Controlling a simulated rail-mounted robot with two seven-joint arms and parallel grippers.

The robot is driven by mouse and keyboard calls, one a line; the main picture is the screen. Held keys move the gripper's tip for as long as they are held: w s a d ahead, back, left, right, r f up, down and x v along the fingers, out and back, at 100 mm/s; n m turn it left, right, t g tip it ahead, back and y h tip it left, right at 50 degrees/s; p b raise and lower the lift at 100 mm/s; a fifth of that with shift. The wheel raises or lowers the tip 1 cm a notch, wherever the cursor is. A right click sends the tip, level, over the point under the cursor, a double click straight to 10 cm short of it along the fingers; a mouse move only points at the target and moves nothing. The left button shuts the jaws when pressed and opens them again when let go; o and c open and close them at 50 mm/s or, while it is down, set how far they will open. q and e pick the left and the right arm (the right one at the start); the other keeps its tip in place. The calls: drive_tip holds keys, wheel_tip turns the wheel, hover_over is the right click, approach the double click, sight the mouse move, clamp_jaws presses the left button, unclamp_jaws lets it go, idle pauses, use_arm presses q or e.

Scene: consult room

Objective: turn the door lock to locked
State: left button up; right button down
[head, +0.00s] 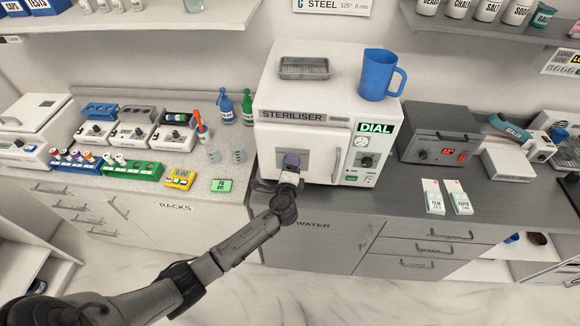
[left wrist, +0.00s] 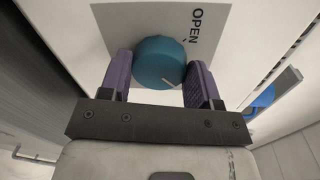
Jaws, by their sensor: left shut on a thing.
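The white steriliser (head: 281,139) stands on the dark counter in the head view. Its front door bears a grey plate (left wrist: 112,17) with the word OPEN at its upper right in the left wrist view. A round teal lock knob (left wrist: 158,60) sits on this plate, with a pale pointer mark near its lower right edge. My left gripper (left wrist: 160,80) has its purple fingers on both sides of the knob and is shut on it. In the head view my left gripper (head: 289,172) covers most of the knob. My right gripper is not in view.
A vertical door handle (head: 337,164) and a control panel with a dial (head: 367,161) are right of the plate. A blue jug (head: 377,74) and a grey tray (head: 304,68) stand on top. Two white cartons (head: 432,196) lie on the counter at right.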

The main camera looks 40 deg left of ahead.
use_arm(q)
drive_tip(key=o, duration=0.9)
drive_tip(key=shift+s, duration=0.1)
drive_tip(key=shift+b+v, duration=0.55)
drive_tip(key=shift+v, duration=6.3)
